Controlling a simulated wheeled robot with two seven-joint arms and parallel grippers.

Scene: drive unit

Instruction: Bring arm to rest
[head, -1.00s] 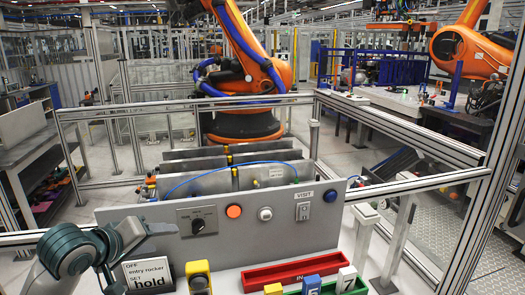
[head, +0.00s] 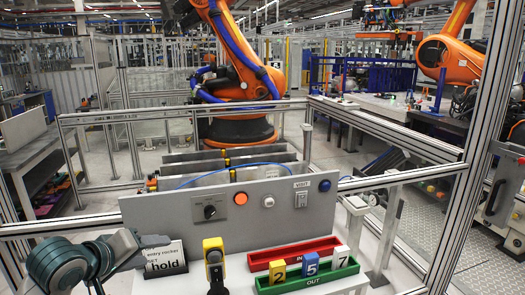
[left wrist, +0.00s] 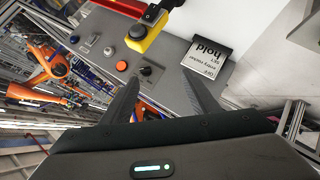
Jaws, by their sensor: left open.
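My left gripper (head: 132,258) is low at the left in the head view, beside the card reading "hold" (head: 165,258). In the left wrist view its two fingers (left wrist: 163,98) are spread apart with nothing between them. Beyond them is the grey panel (head: 260,208) with a black rotary knob (head: 210,211), an orange button (head: 241,198), a white button and a switch. The panel also shows in the left wrist view (left wrist: 172,55). My right gripper is in neither view.
Metal rails (head: 400,145) fence off an orange robot arm (head: 240,55).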

